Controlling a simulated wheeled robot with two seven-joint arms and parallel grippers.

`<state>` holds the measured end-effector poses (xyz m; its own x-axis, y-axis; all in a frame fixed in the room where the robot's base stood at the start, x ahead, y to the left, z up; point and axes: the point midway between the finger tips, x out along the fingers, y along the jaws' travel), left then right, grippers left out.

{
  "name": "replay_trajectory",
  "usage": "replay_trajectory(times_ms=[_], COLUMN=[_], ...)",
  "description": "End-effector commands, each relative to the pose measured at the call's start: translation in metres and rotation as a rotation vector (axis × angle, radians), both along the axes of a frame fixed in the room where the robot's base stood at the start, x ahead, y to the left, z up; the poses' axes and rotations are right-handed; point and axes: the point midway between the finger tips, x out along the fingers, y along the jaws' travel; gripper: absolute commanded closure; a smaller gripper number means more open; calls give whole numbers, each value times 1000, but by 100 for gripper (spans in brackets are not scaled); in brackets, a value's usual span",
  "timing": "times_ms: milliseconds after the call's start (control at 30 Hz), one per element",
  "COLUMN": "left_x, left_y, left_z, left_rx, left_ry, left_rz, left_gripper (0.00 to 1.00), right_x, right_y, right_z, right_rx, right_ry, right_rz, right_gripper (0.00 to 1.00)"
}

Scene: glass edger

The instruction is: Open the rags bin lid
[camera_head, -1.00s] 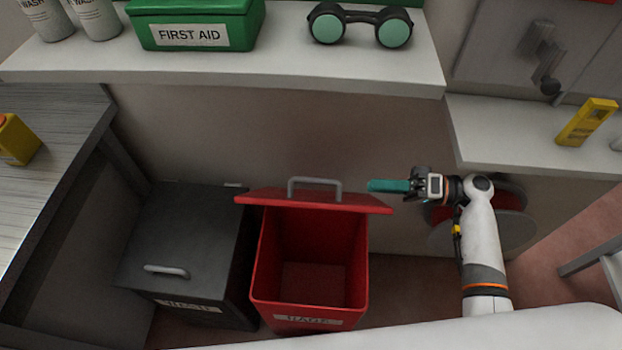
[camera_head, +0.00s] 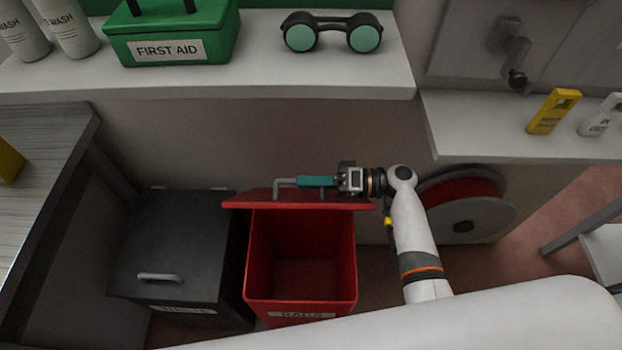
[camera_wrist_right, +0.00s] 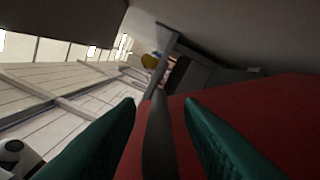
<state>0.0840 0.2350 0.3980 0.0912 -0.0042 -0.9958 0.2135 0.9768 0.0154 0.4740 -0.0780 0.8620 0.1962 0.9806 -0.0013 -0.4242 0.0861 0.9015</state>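The red rags bin (camera_head: 300,308) stands open on the floor. Its red lid (camera_head: 260,200) is raised at the back edge, and the inside shows empty. A grey handle (camera_head: 279,184) is on the lid. My right gripper (camera_head: 302,181) overlaps the handle in the head view, its teal fingers pointing left. In the right wrist view the teal fingers (camera_wrist_right: 162,128) are apart, with the grey handle bar (camera_wrist_right: 158,150) between them and the red lid (camera_wrist_right: 240,125) behind. A gap shows on both sides of the bar. My left gripper is not in view.
A dark lidded bin (camera_head: 180,240) stands close to the left of the red bin. A white shelf (camera_head: 200,88) with a green first aid box (camera_head: 172,32) and goggles (camera_head: 331,33) overhangs behind. A hose reel (camera_head: 466,205) is at right.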

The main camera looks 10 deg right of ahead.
Motion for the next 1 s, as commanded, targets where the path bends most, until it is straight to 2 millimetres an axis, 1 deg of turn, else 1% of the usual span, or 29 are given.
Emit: replay_trajectory(times_ms=[67, 100, 300, 567, 667, 767, 833, 1000], left_x=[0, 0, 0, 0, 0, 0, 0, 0], left_y=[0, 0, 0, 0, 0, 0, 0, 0], left_z=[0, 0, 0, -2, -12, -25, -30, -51], left_rx=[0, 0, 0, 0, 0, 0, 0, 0], left_ry=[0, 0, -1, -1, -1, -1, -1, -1], left_rz=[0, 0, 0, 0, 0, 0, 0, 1], left_gripper=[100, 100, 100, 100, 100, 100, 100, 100], right_x=[0, 0, 0, 3, 16, 41, 61, 104], right_y=[0, 0, 0, -1, -4, -8, -12, -21], right_z=[0, 0, 0, 0, 4, 12, 20, 25], right_rx=[0, 0, 0, 0, -2, 2, 15, 48], right_ry=[0, 0, 0, -2, -7, 13, 76, 235], right_rz=[0, 0, 0, 0, 1, 2, 2, 1], right_gripper=[66, 69, 100, 100, 100, 100, 100, 100])
